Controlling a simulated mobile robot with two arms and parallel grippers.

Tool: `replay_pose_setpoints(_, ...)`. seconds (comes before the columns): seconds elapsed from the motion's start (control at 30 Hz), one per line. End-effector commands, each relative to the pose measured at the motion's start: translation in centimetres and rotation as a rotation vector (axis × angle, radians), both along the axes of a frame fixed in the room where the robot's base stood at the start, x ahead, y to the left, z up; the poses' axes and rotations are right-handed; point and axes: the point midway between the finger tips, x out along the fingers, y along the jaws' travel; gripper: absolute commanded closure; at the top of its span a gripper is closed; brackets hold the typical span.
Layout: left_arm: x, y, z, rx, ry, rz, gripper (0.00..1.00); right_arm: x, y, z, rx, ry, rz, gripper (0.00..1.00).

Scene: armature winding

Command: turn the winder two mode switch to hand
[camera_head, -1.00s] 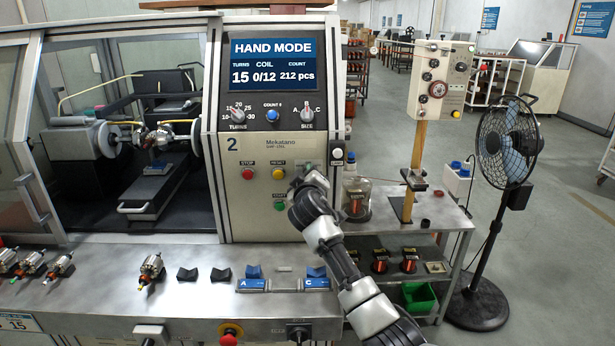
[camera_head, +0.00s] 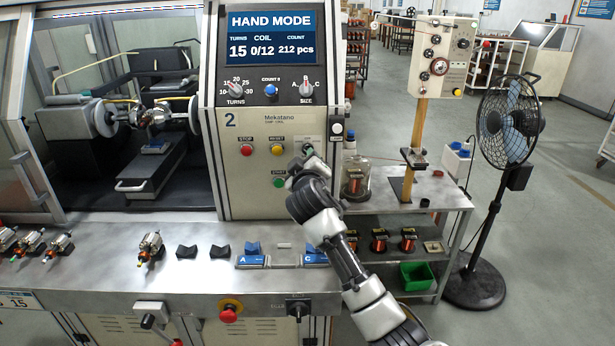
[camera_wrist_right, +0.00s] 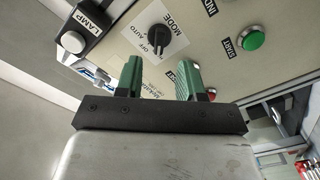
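The winder two control panel (camera_head: 240,165) carries a "2" and a screen (camera_head: 271,37) reading "HAND MODE". The mode switch (camera_wrist_right: 160,38) is a black knob on a pale plate marked MODE, OFF and AUTO in the right wrist view. Its pointer direction is hard to read. In the head view the switch (camera_head: 308,148) is small, just above my right gripper (camera_head: 306,163). In the wrist view my right gripper (camera_wrist_right: 158,76) has its green fingers apart with nothing between them. The knob lies beyond the fingertips, and I see no contact. My left gripper is not in view.
A green start button (camera_wrist_right: 251,40) and a white lamp button (camera_wrist_right: 73,42) flank the switch in the wrist view. Red stop (camera_head: 246,150) and yellow reset (camera_head: 277,150) buttons are left of it. A steel bench (camera_head: 190,280) lies below; a fan (camera_head: 508,125) stands right.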

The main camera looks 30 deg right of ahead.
Motion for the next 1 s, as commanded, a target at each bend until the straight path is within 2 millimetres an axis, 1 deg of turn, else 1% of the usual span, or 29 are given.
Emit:
replay_pose_setpoints(0.03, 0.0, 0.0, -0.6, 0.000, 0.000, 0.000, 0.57, -0.9, 0.6, -0.4, 0.001, -0.002, 0.001, 0.62)
replay_pose_setpoints(0.1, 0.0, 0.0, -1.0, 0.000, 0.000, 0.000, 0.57, -1.9, 1.2, -0.4, 0.000, -0.001, 0.001, 0.62)
replay_pose_setpoints(0.2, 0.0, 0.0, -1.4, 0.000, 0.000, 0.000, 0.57, -3.2, 2.0, -0.3, 0.000, 0.000, 0.001, 0.62)
replay_pose_setpoints(0.33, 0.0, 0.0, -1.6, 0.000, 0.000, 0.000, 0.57, -4.2, 2.6, -0.2, 0.001, 0.000, 0.001, 0.62)
replay_pose_setpoints(0.5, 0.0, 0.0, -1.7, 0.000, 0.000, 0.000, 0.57, -4.7, 2.9, -0.1, 0.000, 0.002, -0.001, 0.62)
replay_pose_setpoints(0.93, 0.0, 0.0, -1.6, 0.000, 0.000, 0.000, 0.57, -4.6, 2.8, 0.0, 0.000, 0.002, -0.001, 0.62)
replay_pose_setpoints(1.0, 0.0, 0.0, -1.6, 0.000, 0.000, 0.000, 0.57, -4.7, 2.9, -0.4, 0.006, 0.008, 0.001, 0.62)
